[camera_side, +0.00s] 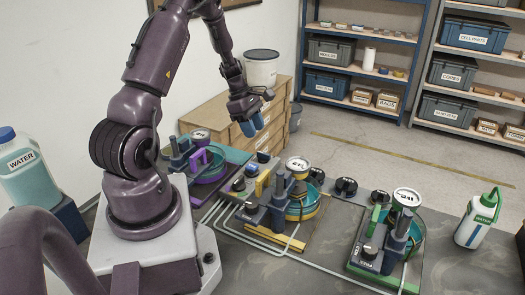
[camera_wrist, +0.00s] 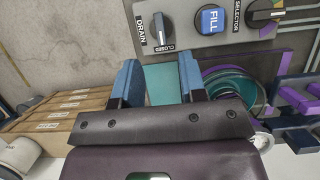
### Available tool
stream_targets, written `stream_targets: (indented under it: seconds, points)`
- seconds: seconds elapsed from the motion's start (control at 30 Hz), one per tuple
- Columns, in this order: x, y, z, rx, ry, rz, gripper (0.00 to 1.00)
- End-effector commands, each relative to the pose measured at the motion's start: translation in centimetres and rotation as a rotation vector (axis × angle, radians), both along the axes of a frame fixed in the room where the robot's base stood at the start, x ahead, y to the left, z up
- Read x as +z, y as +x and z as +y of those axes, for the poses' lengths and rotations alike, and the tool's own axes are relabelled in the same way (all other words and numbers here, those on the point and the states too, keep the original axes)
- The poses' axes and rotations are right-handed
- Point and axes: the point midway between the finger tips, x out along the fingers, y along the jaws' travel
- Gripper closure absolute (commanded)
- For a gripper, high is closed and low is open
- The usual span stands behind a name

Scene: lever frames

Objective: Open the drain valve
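The drain valve (camera_wrist: 160,31) is a dark knob with a pale pointer mark on a grey panel, in the wrist view at top. In the side view my gripper (camera_side: 252,124) hangs in the air above the purple station (camera_side: 205,165) at the back.
On the same panel a blue FILL button (camera_wrist: 212,19) and a SELECTOR knob (camera_wrist: 265,13) sit right of the drain valve. A yellow station (camera_side: 305,205) and a green station (camera_side: 385,250) stand along the bench.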

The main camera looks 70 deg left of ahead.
Motion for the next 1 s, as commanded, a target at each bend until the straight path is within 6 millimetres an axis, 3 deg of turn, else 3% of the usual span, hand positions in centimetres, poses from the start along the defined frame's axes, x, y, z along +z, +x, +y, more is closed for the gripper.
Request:
stream_targets:
  seconds: [0.2,0.4,0.8,1.0]
  points:
    - [-4.3,1.2,-1.3,-0.002,-0.002,0.002,0.62]
    - [-6.6,1.9,-2.0,-0.003,-0.001,0.001,0.62]
    - [-7.3,2.2,-2.1,-0.002,0.002,-0.001,0.62]
    - [-7.3,2.1,-2.1,-0.003,0.002,0.0,1.0]
